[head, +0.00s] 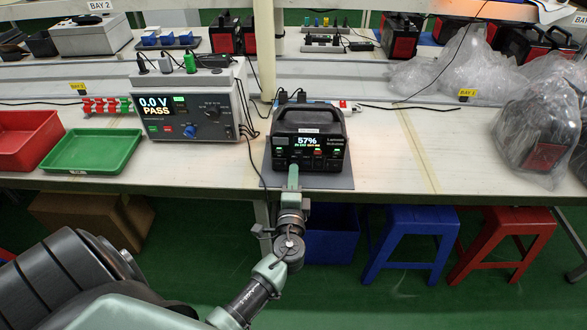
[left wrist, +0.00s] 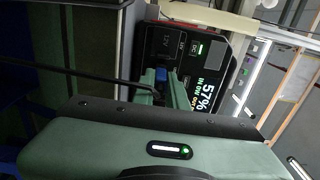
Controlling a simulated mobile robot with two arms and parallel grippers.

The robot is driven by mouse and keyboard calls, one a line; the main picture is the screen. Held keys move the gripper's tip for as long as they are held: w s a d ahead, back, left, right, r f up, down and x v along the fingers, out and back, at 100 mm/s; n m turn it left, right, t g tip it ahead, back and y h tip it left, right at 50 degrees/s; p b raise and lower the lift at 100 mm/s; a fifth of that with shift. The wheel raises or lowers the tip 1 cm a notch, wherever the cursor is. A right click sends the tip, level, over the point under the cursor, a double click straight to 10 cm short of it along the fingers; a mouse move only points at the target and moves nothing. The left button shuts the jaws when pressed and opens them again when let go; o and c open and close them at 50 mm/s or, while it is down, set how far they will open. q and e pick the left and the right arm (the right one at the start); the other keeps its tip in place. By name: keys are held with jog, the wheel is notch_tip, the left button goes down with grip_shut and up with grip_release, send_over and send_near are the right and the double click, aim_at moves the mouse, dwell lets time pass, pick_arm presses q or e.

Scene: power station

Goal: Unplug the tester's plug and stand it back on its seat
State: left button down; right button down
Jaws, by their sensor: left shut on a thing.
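The white tester (head: 190,105) stands on the bench left of centre, its screen reading 0.0 V PASS. The black power station (head: 311,135) stands right of it on a grey mat, its screen reading 57%. My left gripper (head: 293,178) is at the station's front, left of centre. In the left wrist view, its fingers (left wrist: 172,92) are shut on the blue plug (left wrist: 161,75), which is at the front panel (left wrist: 190,50). I cannot tell how deep it sits. A dark cable (left wrist: 105,77) runs from it. The fingers hide most of the plug. My right gripper is out of view.
Black, grey and green plugs (head: 190,63) stand on top of the tester. A cable hangs between tester and station. Red (head: 28,140) and green (head: 92,151) trays lie at left. A bagged unit (head: 537,130) stands at right. The bench right of the station is mostly clear.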

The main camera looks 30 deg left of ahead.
pick_arm(q)
jog(key=shift+v, duration=1.45)
